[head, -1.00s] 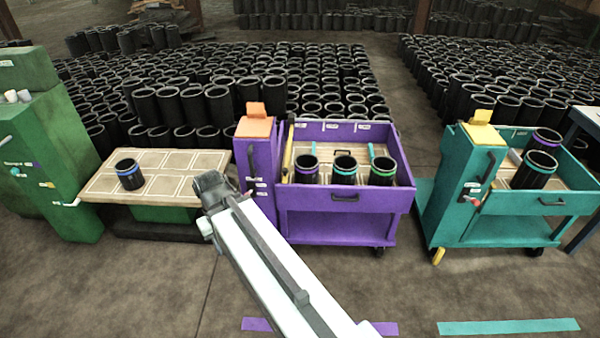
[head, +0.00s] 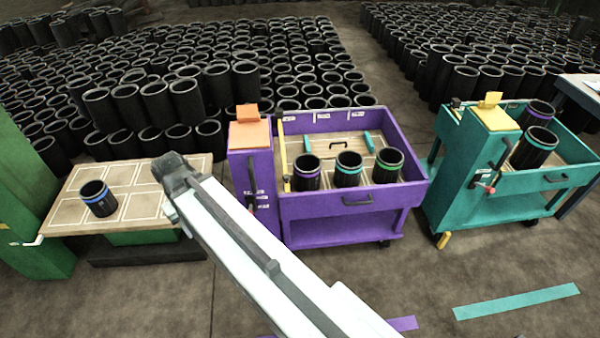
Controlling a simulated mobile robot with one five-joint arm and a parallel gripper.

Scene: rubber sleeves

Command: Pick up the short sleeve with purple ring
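A black sleeve with a purple ring (head: 307,174) stands upright in the purple cart (head: 340,207), at the left of a row of three. A second purple-ringed sleeve (head: 539,113) stands at the back of the teal cart (head: 545,182), partly hidden by the sleeve before it. I cannot tell surely which of the two is shorter. My gripper (head: 172,176) is at the far end of my white arm, left of the purple cart and near the right edge of the wooden table. Its fingers cannot be made out, and no sleeve shows in it.
Two sleeves, teal-ringed (head: 348,169) and green-ringed (head: 387,166), stand beside the purple-ringed one. A blue-ringed sleeve (head: 98,199) stands on the wooden table (head: 140,186). The purple cart's tall post (head: 254,181) rises between my gripper and its tray. The floor in front is clear.

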